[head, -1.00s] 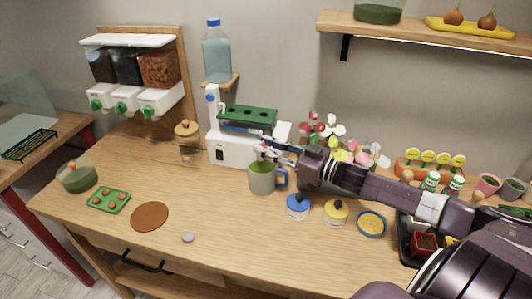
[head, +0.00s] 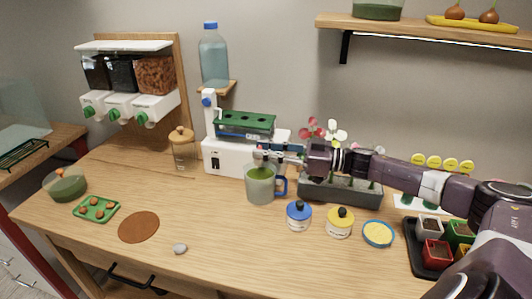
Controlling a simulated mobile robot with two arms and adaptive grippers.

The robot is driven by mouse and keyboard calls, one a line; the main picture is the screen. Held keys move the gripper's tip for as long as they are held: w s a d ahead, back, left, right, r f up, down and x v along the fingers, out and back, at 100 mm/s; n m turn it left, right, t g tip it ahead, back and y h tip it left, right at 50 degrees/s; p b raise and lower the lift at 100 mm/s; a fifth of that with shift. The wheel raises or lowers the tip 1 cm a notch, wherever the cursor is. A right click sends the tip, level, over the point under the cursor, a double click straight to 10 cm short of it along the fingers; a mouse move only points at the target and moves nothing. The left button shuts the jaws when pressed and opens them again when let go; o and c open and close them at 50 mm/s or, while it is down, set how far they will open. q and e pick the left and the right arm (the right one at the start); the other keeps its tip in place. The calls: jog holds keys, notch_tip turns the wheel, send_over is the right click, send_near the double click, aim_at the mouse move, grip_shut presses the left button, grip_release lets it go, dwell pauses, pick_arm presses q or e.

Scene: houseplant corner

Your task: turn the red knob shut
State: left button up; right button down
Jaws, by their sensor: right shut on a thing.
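The white watering unit (head: 225,157) stands at the back middle of the table, with a green tray on top. My right gripper (head: 262,153) reaches in from the right to the unit's front right, just above a grey-green mug (head: 260,187). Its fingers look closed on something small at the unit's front. The red knob itself does not show; the fingers cover that spot, so its angle cannot be told. My left gripper is out of view.
A water bottle (head: 214,55) stands on a ledge behind the unit. A blue-lidded jar (head: 299,216), a yellow-lidded jar (head: 340,222) and a planter (head: 330,190) are near my right arm. The table's front middle is mostly clear.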

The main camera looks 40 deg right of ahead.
jog(key=shift+a+f, duration=0.1)
jog(key=shift+f, duration=0.05)
jog(key=c, duration=2)
grip_release()
jog(key=o, duration=0.3)
jog(key=shift+w+a, duration=0.1)
jog(key=shift+w, duration=0.05)
jog(key=shift+o, duration=0.2)
jog(key=v, duration=1.2)
